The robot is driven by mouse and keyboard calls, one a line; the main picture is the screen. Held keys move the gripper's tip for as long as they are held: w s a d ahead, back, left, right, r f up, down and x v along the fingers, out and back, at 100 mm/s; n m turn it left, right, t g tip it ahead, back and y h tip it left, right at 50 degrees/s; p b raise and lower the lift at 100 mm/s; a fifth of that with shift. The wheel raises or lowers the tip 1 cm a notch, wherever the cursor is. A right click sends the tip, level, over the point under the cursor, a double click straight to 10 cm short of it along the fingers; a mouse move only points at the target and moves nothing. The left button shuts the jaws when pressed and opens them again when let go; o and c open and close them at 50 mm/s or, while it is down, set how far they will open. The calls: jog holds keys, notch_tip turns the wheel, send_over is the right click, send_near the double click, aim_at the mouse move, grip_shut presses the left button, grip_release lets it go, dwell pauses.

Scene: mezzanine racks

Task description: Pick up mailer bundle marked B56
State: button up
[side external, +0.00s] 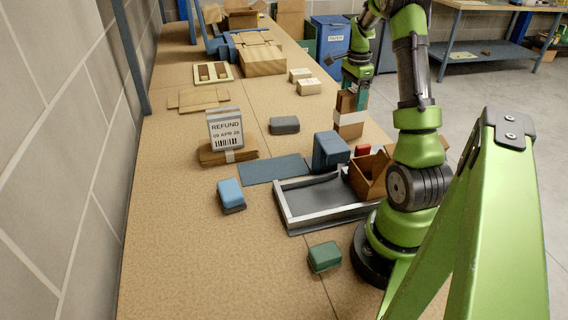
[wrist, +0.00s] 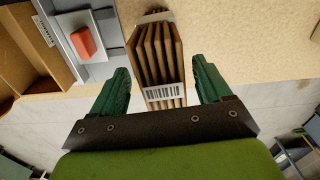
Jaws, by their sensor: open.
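A bundle of brown mailers (side external: 349,116) with a white band stands upright near the right edge of the bench. In the wrist view the bundle (wrist: 160,58) shows several stacked edges and a white barcode label; no B56 can be read. My gripper (side external: 357,82) is over the bundle in the side view. In the wrist view my gripper (wrist: 164,82) is open, its green fingers on either side of the bundle with gaps between. Another brown banded bundle (side external: 229,156) lies flat by the REFUND sign; its marking cannot be read.
A blue block (side external: 331,150), an open carton (side external: 371,174) and a grey tray (side external: 290,216) are nearby. A red block (wrist: 84,42) lies left of the bundle in the wrist view. The REFUND sign (side external: 225,130) stands further left. The bench front left is clear.

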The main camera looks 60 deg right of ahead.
aim_at(351, 105)
notch_tip(351, 105, down, 4)
jog(key=shift+w+d+r, duration=0.1)
jog(key=shift+w+r, duration=0.05)
jog(key=shift+r, duration=0.1)
jog(key=c, duration=1.1)
